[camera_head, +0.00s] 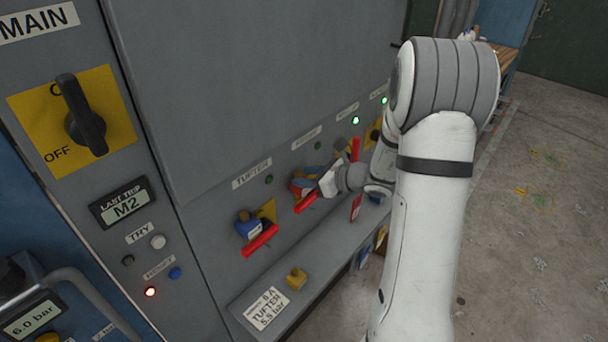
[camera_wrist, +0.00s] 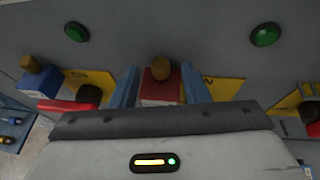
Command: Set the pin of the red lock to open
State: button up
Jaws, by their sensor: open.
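The red lock (camera_wrist: 161,93) is a small red block with a pale label and a brass knob (camera_wrist: 160,68) on its top. It sits in the middle of the wrist view, against the grey panel. My gripper (camera_wrist: 160,88) is open, with one blue finger on each side of the red lock. I cannot tell whether the fingers touch it. The lock's lower part is hidden behind my gripper's body. In the head view, my gripper (camera_head: 305,184) is at the panel by the middle red lever (camera_head: 305,204), and the lock is mostly hidden.
A blue lock (camera_head: 246,226) with a brass knob hangs beside the TUFTER switch's red lever (camera_head: 260,241). It also shows left in the wrist view (camera_wrist: 52,83). A small yellow object (camera_head: 297,279) stands on the ledge (camera_head: 325,265). The MAIN switch (camera_head: 84,115) is at left.

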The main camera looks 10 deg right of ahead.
jog(key=shift+w+a+f, duration=0.1)
jog(key=shift+a, duration=0.05)
jog(key=shift+c, duration=0.3)
grip_shut()
